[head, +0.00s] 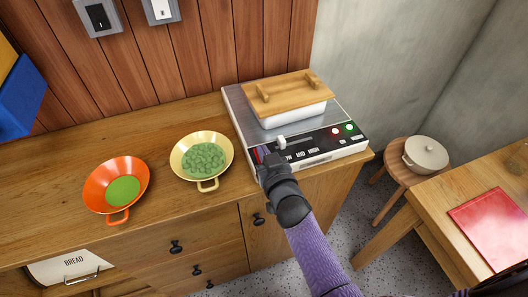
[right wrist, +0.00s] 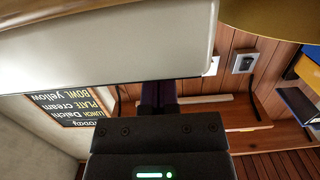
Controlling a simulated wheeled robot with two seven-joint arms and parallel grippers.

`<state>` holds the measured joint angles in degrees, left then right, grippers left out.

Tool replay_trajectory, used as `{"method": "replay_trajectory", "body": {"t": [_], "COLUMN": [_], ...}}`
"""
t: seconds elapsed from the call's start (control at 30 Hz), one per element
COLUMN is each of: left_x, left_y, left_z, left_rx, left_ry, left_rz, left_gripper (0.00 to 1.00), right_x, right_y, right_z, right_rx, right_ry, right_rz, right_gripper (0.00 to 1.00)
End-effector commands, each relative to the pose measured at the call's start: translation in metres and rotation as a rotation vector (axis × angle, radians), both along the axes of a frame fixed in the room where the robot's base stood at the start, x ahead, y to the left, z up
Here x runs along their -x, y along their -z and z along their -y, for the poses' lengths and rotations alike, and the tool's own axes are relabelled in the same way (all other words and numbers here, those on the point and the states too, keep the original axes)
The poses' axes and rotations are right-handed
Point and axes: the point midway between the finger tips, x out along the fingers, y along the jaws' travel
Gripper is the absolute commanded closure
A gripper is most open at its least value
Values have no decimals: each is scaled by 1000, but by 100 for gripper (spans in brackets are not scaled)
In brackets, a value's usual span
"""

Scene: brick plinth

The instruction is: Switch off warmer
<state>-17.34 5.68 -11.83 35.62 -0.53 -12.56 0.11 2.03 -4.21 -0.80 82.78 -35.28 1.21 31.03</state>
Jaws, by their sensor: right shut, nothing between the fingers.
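The warmer (head: 240,118) is a flat silver unit on the wooden counter, with a dark control panel along its front. A white knob (head: 281,142) stands on the panel, left of its middle. A red light (head: 335,131) and a green light (head: 350,127) show at the panel's right end. A white dish with a wooden lid (head: 290,95) sits on top. My right gripper (head: 261,156) is shut and empty at the panel's left end, just left of the knob; I cannot tell whether it touches the panel. Its fingers also show in the right wrist view (right wrist: 158,95). My left gripper is out of view.
An orange pan (head: 96,190) and a yellow pan (head: 181,154) with green food stand left of the warmer. Two switches (head: 98,16) (head: 161,10) are on the wall. A cream pot (head: 425,155) sits on a stool at right. A menu board (right wrist: 68,107) shows in the wrist view.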

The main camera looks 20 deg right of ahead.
Motion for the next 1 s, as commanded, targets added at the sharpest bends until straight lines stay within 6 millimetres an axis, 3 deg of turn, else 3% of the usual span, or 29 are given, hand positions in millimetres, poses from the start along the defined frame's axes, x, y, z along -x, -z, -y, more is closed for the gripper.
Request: {"method": "replay_trajectory", "body": {"t": [0.1, 0.2, 0.37, 0.57, 0.8, 1.0], "left_x": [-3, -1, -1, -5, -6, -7], "left_y": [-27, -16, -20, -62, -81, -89], "left_z": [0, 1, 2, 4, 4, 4], "left_rx": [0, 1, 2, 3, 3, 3], "left_ry": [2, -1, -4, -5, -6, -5], "left_rz": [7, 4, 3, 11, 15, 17], "left_gripper": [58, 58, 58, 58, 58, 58], "right_x": [-3, -2, -3, -9, 45, 75], "right_y": [-6, 3, -1, -47, -62, -72], "right_z": [0, 0, 0, 4, 6, 7], "right_rx": [4, 3, 3, 3, 2, 2], "right_ry": [-1, 0, 0, 0, 0, 0], "right_rz": [-76, -70, -69, -67, -72, -71], "right_gripper": [100, 100, 100, 100, 100, 100]}}
